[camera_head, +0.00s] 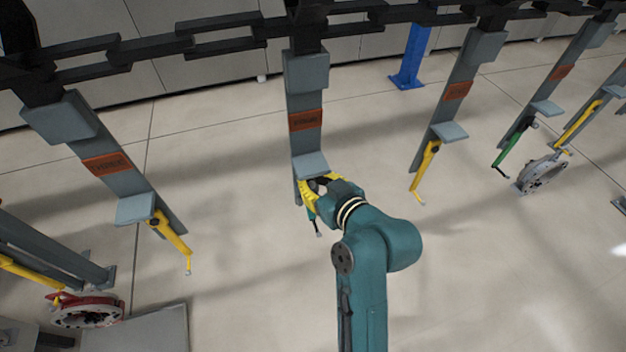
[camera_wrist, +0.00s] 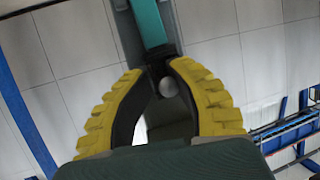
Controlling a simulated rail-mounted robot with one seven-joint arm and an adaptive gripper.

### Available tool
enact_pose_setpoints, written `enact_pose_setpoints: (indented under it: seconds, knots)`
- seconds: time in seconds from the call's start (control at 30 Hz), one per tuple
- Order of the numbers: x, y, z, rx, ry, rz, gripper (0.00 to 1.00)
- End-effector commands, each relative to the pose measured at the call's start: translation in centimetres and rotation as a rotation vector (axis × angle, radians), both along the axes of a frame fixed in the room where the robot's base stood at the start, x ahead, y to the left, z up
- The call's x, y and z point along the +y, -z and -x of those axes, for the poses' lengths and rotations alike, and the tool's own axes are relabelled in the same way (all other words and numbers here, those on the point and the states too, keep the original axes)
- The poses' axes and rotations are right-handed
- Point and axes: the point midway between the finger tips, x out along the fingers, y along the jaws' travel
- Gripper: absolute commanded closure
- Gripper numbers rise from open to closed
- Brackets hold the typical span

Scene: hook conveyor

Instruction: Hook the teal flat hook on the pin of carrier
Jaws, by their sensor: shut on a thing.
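My gripper (camera_head: 313,190), with yellow ribbed fingers, is shut on the teal flat hook (camera_head: 311,214) just below the grey shelf of the middle carrier (camera_head: 305,88). The hook's lower part hangs below the fingers. In the wrist view a teal strip of the hook (camera_wrist: 148,22) runs along the grey carrier bar beyond the fingertips. A round grey knob (camera_wrist: 168,87) shows between the fingers; it may be the carrier's pin. The hook's upper end is hidden in the head view, so I cannot tell whether it is on the pin.
A dark chain (camera_head: 205,47) runs overhead. The left carrier (camera_head: 70,125) and the right carrier (camera_head: 458,90) each bear a yellow hook. A green hook (camera_head: 512,146) hangs farther right, near a round metal part (camera_head: 541,174). A red round part (camera_head: 88,309) is at lower left.

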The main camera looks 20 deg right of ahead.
Motion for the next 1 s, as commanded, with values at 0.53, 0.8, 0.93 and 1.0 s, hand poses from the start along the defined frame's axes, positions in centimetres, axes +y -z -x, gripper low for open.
enact_pose_setpoints:
  seconds: [0.53,0.8,0.93,1.0]
  knots:
    - [0.0,0.5,0.2,0.012,0.0,-0.003,0.49]
    - [-0.8,-1.3,4.7,0.008,0.004,-0.003,0.49]
    - [-1.3,-2.4,7.8,0.01,0.003,-0.003,0.49]
    - [-1.5,-2.9,9.1,0.011,0.003,-0.003,0.49]
